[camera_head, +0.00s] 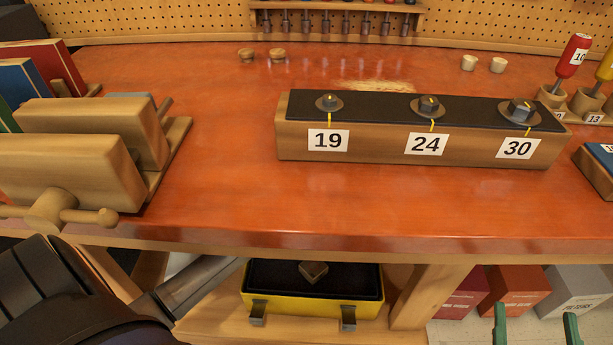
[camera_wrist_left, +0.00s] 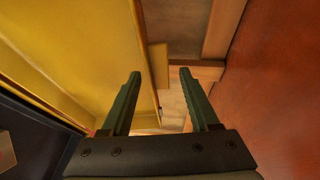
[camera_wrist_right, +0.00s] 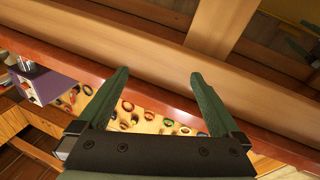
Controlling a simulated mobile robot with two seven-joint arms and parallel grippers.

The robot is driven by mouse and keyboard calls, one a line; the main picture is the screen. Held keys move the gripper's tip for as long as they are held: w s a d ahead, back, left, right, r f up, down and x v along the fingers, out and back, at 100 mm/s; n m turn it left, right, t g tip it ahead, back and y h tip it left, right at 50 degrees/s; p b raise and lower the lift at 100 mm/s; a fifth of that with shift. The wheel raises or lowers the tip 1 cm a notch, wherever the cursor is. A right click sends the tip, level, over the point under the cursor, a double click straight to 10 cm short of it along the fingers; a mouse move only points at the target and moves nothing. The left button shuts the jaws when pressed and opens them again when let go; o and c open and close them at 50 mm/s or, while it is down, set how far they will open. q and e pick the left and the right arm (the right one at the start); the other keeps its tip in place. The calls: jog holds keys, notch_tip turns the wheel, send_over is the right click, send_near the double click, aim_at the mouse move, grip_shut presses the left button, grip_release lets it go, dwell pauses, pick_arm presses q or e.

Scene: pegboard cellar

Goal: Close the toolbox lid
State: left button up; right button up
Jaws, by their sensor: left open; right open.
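The yellow toolbox (camera_head: 285,308) sits on the shelf below the bench top in the head view. Two grey latches are on its front. Its dark inside shows, with a small brownish block (camera_head: 313,271) in it; the bench hides its back. In the left wrist view a tall yellow panel (camera_wrist_left: 95,50), which looks like the raised lid, stands beside the dark inside. My left gripper (camera_wrist_left: 160,73) is open and empty beside this panel; contact cannot be told. The bench hides it in the head view. My right gripper (camera_head: 534,310) is open and empty, right of the toolbox.
The orange-red bench top (camera_head: 220,200) overhangs the shelf. A wooden vise (camera_head: 70,170) and a numbered bolt block (camera_head: 400,150) stand on it. A wooden post (camera_head: 430,295) is right of the toolbox, with red and grey boxes (camera_head: 578,290) beyond.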

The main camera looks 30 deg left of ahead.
pick_arm(q)
jog(key=shift+x, duration=0.9)
pick_arm(e)
jog(key=shift+s+a+r+t+y, duration=0.1)
jog(key=shift+r+t+y, duration=0.25)
jog(key=shift+r, duration=0.85)
pick_arm(q)
grip_shut()
jog(key=shift+r, duration=0.1)
jog(key=shift+w+a+r, duration=0.1)
pick_arm(e)
jog(key=shift+f, duration=0.1)
